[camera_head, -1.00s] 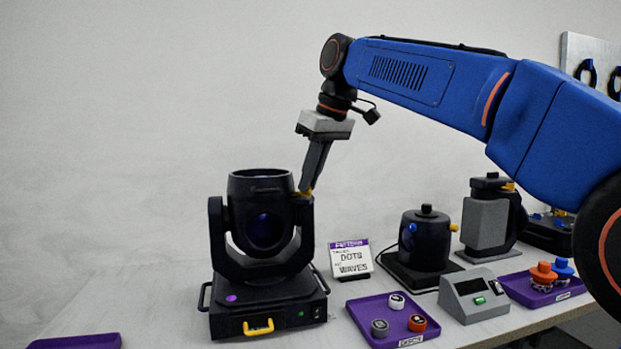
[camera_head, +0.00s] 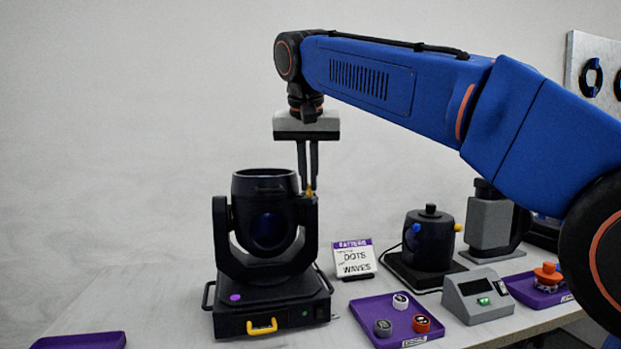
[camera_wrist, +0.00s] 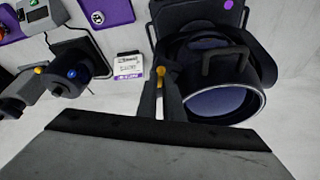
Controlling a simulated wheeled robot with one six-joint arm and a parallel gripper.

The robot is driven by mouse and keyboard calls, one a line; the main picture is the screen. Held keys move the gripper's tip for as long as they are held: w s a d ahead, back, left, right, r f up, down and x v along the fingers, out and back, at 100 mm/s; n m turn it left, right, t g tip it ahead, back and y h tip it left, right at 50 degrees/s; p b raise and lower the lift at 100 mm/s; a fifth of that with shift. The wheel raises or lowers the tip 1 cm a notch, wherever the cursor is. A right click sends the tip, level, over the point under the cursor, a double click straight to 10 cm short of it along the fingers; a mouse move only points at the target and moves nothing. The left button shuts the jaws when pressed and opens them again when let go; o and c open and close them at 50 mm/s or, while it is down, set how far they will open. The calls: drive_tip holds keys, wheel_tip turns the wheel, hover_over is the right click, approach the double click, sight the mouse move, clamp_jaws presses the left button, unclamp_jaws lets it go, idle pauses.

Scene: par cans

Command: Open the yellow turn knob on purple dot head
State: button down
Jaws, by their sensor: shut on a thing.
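The purple dot head is a black moving-head lamp (camera_head: 266,215) on the table, with a purple dot (camera_head: 235,297) and a yellow handle (camera_head: 261,326) on its base. It also shows in the wrist view (camera_wrist: 205,75). Its small yellow turn knob (camera_head: 309,191) is at the top of the right yoke arm, mostly covered by my fingers. My gripper (camera_head: 308,185) points straight down there. In the wrist view the yellow knob (camera_wrist: 160,71) sits between the tips of my gripper (camera_wrist: 161,85), which is shut on it.
A sign card (camera_head: 354,259) stands right of the lamp. Further right are a purple tray (camera_head: 365,305) with several round caps, a grey box (camera_head: 477,294) with a green light, and a black canister (camera_head: 429,240) with blue and yellow knobs. The table left of the lamp is mostly clear.

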drive_tip(key=shift+a+m+h, duration=0.15)
drive_tip(key=shift+m+h, duration=0.45)
drive_tip(key=shift+m, duration=0.9)
drive_tip(key=c, duration=1.9)
unclamp_jaws()
drive_tip(key=shift+r, duration=0.1)
